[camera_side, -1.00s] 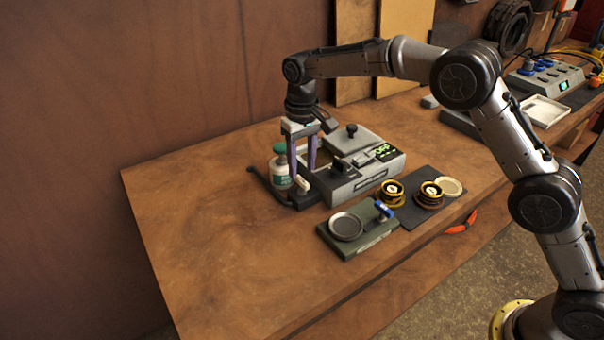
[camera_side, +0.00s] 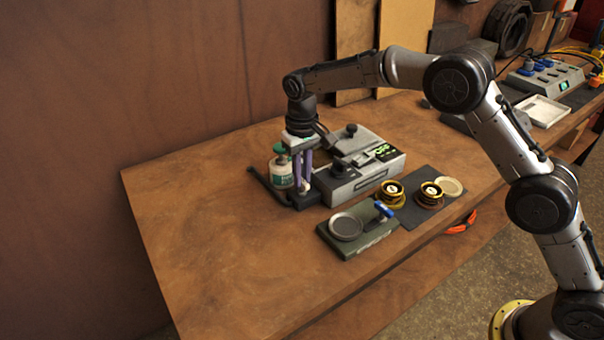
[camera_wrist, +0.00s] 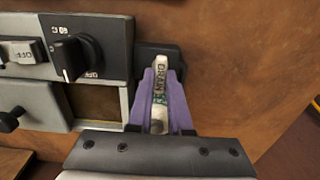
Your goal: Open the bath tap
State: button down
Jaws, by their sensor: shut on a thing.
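The grey bath (camera_side: 372,180) stands on the wooden bench in the side view, with a lid and a lit display. Its drain tap has a dark body at the bath's left end and a pale lever marked DRAIN (camera_wrist: 159,90), seen in the wrist view. My gripper (camera_side: 303,184) points down at this end of the bath. In the wrist view its purple fingers (camera_wrist: 161,76) stand on either side of the lever and are shut on it. In the side view the fingers mostly hide the lever.
A white bottle with a green cap (camera_side: 281,172) stands just left of my gripper. A green stand with a round dish (camera_side: 345,227) is in front of the bath. The bench's left part is clear.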

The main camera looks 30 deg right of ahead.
jog(key=shift+n, duration=0.3)
jog(key=n, duration=0.3)
jog(key=shift+n, duration=0.3)
jog(key=n, duration=0.4)
jog(key=shift+n, duration=0.3)
jog(key=n, duration=0.4)
jog(key=shift+r, duration=0.1)
jog(key=n, duration=0.5)
dwell(0.3)
jog(key=c, duration=0.8)
grip_release()
jog(key=shift+c, duration=0.2)
